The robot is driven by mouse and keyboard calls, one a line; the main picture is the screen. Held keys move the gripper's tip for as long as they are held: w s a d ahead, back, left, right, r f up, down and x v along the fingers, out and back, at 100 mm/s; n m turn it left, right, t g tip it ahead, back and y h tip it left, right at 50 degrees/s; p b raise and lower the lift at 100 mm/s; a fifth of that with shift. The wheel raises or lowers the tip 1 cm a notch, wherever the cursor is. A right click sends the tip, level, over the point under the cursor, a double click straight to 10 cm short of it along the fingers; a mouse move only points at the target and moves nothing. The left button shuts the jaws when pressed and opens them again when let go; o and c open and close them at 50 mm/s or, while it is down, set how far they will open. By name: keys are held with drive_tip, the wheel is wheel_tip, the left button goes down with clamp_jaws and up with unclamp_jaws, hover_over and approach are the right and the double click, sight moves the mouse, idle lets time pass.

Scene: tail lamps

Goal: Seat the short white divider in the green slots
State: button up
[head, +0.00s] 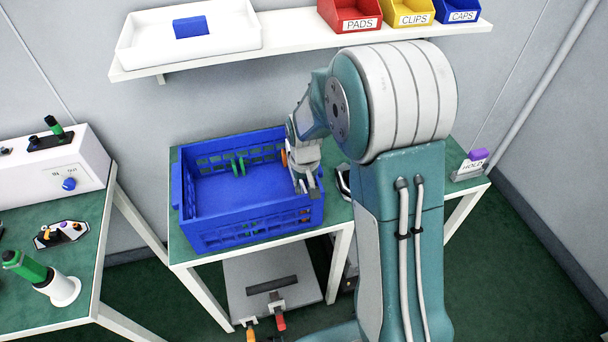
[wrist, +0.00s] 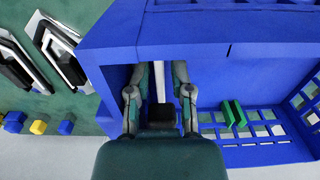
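The blue crate (head: 215,235) stands on the green-topped table. The green slots (head: 238,166) are a pair of ribs on its far wall; they also show in the wrist view (wrist: 234,113). My gripper (head: 309,190) points down at the crate's right side, beside the orange slot mark (head: 284,157). In the wrist view my gripper (wrist: 162,75) has its two fingers apart. A narrow pale strip (wrist: 160,82) shows between them, with gaps on both sides. It may be the white divider seen edge-on; I cannot tell. The head view does not show the divider clearly.
Dark pieces with pale frames (wrist: 60,55) lie on the table beside the crate. A shelf with a white tray (head: 150,40) and coloured bins (head: 350,14) is behind. A HOLD stand (head: 471,165) is at right. The crate's middle floor is clear.

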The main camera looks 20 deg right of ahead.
drive_tip(key=shift+f, duration=0.7)
clamp_jaws()
drive_tip(key=shift+r, duration=1.55)
drive_tip(key=shift+r, duration=2.95)
